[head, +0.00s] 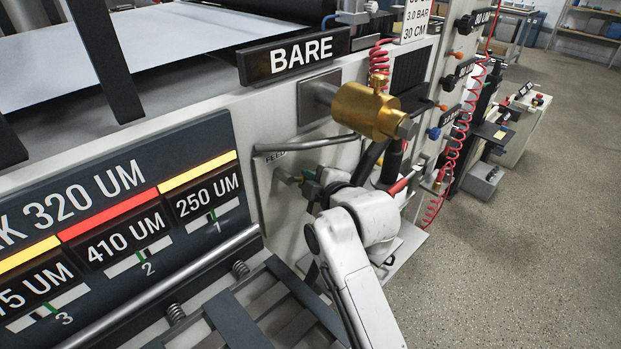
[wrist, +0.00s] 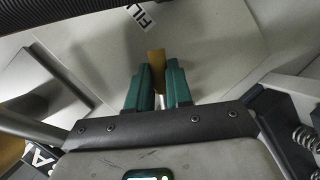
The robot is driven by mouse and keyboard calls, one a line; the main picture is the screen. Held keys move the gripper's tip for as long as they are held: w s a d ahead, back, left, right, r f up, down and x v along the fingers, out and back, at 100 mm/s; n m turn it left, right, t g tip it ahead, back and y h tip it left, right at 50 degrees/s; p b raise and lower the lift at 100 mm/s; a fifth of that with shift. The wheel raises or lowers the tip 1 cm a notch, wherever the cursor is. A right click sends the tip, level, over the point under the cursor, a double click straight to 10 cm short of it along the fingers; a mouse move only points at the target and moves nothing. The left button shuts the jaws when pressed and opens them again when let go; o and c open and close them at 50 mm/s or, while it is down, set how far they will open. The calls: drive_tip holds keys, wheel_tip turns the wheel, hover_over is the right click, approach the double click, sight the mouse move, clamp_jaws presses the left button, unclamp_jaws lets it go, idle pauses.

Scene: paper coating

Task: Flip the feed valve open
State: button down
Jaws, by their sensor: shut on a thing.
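In the wrist view, the green fingers of my gripper (wrist: 156,88) are shut on a tan, brass-coloured piece, the feed valve handle (wrist: 156,62). It stands upright between the fingertips in that view. How far the valve is turned cannot be told.
A large brass cylinder (head: 367,110) juts out above my gripper. A grey pipe (head: 305,144) runs just over it. A red coiled hose (head: 462,140) hangs to the right. A display panel (head: 120,220) is at the left. The floor (head: 520,220) at the right is clear.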

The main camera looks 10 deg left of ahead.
drive_tip(key=f+m+g, duration=0.1)
drive_tip(key=m, duration=0.1)
drive_tip(key=s+a+f+m+g+y+p, duration=0.1)
drive_tip(key=m, duration=0.1)
drive_tip(key=shift+s+g, duration=0.2)
drive_tip(key=shift+g, duration=0.2)
drive_tip(key=shift+s+a+f+m+g+y, duration=0.2)
drive_tip(key=shift+s+a+m+g+y, duration=0.1)
drive_tip(key=shift+m+g+y, duration=0.15)
drive_tip(key=shift+s+a+f+m+g+y, duration=0.15)
drive_tip(key=shift+s+f+m+g+y, duration=0.15)
drive_tip(key=shift+m, duration=0.25)
drive_tip(key=shift+s+a+m+g+y+b, duration=0.35)
drive_tip(key=shift+s+m+y+b, duration=0.15)
drive_tip(key=shift+m, duration=0.3)
drive_tip(key=c, duration=1.1)
unclamp_jaws()
drive_tip(key=shift+o, duration=0.3)
drive_tip(key=shift+w+r, duration=0.1)
drive_tip(key=b+v, duration=0.1)
drive_tip(key=v, duration=0.9)
drive_tip(key=shift+d, duration=0.35)
